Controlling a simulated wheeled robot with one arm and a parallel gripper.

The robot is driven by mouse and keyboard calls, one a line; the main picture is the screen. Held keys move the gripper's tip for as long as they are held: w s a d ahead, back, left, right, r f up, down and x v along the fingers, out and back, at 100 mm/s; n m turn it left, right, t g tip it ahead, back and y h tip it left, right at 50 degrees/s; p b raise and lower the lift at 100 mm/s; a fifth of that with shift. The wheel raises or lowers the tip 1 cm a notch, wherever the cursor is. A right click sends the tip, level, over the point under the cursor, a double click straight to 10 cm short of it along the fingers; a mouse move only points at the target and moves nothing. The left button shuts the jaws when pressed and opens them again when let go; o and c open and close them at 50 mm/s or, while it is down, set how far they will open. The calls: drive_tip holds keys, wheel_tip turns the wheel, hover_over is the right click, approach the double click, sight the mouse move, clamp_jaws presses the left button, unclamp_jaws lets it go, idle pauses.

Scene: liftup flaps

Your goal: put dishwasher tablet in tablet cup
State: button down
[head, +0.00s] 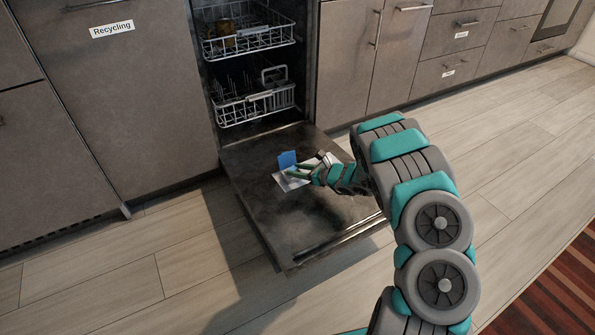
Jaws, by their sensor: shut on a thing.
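The dishwasher door (265,208) is folded down open, its inner face up. A pale dispenser panel (279,183) is set in the middle of that face, with a blue flap-like piece (287,159) at its back edge. I cannot tell for sure whether this is the tablet cup's lid. My gripper (291,172) reaches in from the right, low over the panel, its fingertips close to the blue piece. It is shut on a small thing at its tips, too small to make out. The cup's inside and the dishwasher tablet cannot be made out.
Two wire racks stand inside the dishwasher: the upper rack (250,43) holds a brown item, and the lower rack (257,108) sits just behind the door. A cabinet labelled Recycling (120,90) is at left. The wood floor (110,270) around the door is clear. A striped rug (565,300) lies at lower right.

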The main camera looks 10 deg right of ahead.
drive_tip(key=shift+f+b, duration=0.45)
drive_tip(key=shift+f, duration=0.15)
drive_tip(key=c, duration=0.9)
unclamp_jaws()
drive_tip(key=o, duration=0.5)
drive_tip(key=shift+f, duration=0.1)
drive_tip(key=shift+c, duration=0.2)
drive_tip(key=shift+s, duration=0.1)
